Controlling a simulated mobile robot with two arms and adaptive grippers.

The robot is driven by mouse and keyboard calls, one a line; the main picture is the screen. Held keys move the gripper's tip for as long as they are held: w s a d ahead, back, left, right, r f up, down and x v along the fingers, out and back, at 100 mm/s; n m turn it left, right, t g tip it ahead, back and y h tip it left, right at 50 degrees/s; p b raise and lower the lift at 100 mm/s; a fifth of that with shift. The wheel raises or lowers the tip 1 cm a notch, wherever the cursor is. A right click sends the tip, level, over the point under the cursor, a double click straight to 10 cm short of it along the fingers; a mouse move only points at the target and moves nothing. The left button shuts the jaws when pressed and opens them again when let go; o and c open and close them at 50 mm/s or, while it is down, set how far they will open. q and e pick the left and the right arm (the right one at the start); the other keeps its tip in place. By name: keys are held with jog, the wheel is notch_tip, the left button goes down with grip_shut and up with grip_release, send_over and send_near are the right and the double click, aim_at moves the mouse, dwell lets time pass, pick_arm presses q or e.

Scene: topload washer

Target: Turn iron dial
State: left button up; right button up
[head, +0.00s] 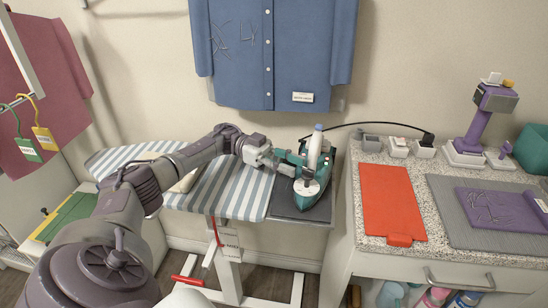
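A teal and white iron (325,189) stands on the dark rest at the right end of a striped ironing board (232,194). A pale round part that looks like its dial (308,187) shows on the side facing me. My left arm reaches across the board from the left. My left gripper (289,165) is at the iron's left side, close to the handle and above the dial. It is too small to tell whether the fingers touch the iron or how far apart they are. My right gripper is not in view.
A counter on the right holds a red mat (393,203), a grey mat (459,214), small white boxes (398,147) and a purple device (489,115). A black cord arches from the iron to the counter. A blue shirt (290,50) hangs behind.

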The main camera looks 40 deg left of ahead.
pick_arm(q)
jog(key=a, duration=0.4)
jog(key=s+a, duration=0.1)
jog(key=a, duration=0.2)
jog(key=shift+s, duration=0.1)
jog(key=shift+d, duration=0.1)
